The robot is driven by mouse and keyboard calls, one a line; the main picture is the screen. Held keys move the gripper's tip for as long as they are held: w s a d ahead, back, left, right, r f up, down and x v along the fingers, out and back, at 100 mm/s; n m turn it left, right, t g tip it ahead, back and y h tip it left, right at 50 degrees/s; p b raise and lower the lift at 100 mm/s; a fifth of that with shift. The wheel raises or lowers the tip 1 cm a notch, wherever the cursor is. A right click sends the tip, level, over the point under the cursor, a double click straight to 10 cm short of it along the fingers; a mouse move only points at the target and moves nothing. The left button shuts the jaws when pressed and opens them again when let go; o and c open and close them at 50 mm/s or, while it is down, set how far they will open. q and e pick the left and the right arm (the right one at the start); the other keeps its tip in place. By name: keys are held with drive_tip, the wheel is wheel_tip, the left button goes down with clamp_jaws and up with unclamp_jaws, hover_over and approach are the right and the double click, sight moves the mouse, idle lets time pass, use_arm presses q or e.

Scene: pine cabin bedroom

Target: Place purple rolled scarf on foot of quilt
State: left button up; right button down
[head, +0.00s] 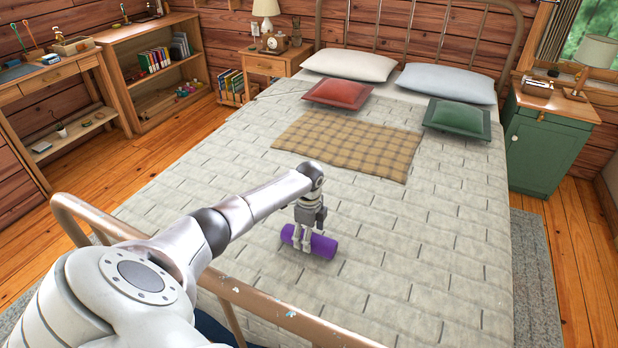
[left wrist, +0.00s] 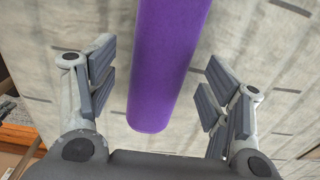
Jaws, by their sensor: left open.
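The purple rolled scarf (head: 322,246) lies on the quilt (head: 400,275) near the foot of the bed, just beyond the footboard rail. My left gripper (head: 303,243) is right over the scarf and points down at it. In the left wrist view, the scarf (left wrist: 165,65) runs between the two spread fingers of the left gripper (left wrist: 158,95), with a gap on both sides. The left gripper is open and does not grip the scarf. The head view hides part of the scarf behind the fingers. My right gripper is not in view.
The metal footboard rail (head: 270,301) crosses in front, under my left arm. A plaid blanket (head: 348,145) lies mid-bed. Red (head: 338,93) and green (head: 457,117) cushions and two pillows are at the head. A green cabinet (head: 540,150) stands right of the bed. The quilt around the scarf is clear.

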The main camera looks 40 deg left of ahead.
use_arm(q)
wheel_tip(320, 180, up, 9)
drive_tip(key=shift+r+p, duration=0.15)
drive_tip(key=shift+p, duration=0.15)
idle(0.5)
